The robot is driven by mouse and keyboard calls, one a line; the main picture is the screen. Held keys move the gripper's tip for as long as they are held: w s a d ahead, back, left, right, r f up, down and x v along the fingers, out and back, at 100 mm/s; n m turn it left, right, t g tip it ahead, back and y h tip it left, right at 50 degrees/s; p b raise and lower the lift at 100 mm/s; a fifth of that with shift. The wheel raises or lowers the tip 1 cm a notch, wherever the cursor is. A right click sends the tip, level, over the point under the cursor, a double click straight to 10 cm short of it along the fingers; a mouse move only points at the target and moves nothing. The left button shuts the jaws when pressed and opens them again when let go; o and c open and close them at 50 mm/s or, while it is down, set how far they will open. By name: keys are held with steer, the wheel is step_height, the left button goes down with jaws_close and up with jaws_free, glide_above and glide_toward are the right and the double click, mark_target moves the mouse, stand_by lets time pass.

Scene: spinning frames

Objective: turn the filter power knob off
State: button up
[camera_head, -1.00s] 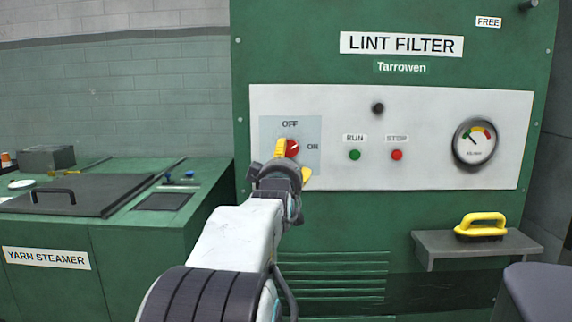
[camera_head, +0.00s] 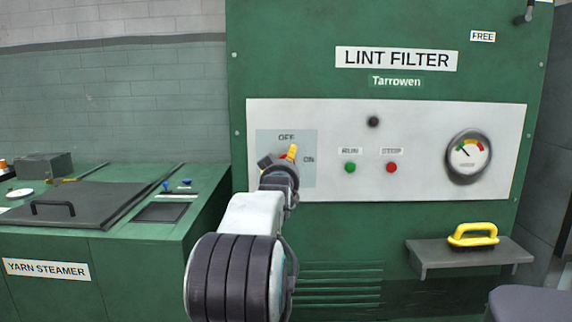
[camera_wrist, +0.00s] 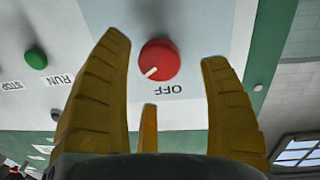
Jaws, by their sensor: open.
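The red filter power knob (camera_wrist: 160,60) shows in the wrist view, with its white mark pointing to the lower left and the OFF label just below it. In the head view the knob sits below OFF and left of ON, almost wholly hidden behind my gripper (camera_head: 283,158). My gripper (camera_wrist: 165,52) is open in the wrist view, with its yellow fingers spread to the left and right of the knob and a third finger below. I cannot tell whether any finger touches the knob.
A green RUN button (camera_head: 350,167) and a red STOP button (camera_head: 391,167) are to the right, with a gauge (camera_head: 468,157) beyond. A shelf (camera_head: 440,258) with a yellow-handled tool (camera_head: 473,235) juts out lower right. The yarn steamer (camera_head: 120,250) stands at the left.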

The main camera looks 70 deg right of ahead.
steer(key=shift+x, duration=1.85)
steer(key=shift+c, duration=0.3)
steer(key=c, duration=1.2)
steer(key=shift+o, duration=0.2)
